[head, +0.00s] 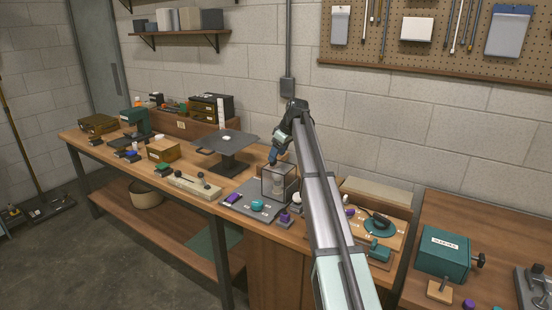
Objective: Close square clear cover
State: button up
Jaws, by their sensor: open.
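The square clear cover (267,184) is a see-through box with dark edges, at the middle of the workbench in the head view. A pale round part shows through its wall. It stands at the back of a grey board (240,207). I cannot tell whether the cover is hinged open or seated. My gripper (273,160) is open, pointing down just above the cover's upper back-left edge. Its fingertips are small and dark here, and I cannot tell whether they touch the cover. I see nothing held.
Purple and teal small parts (257,204) lie on the board in front of the cover. A dark raised platform (228,141) stands to the left. A wooden tray with a teal disc (380,226) lies right, past my arm. Little bench is free around the cover.

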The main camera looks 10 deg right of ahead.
jog(key=v, duration=1.1)
jog(key=shift+f, duration=0.1)
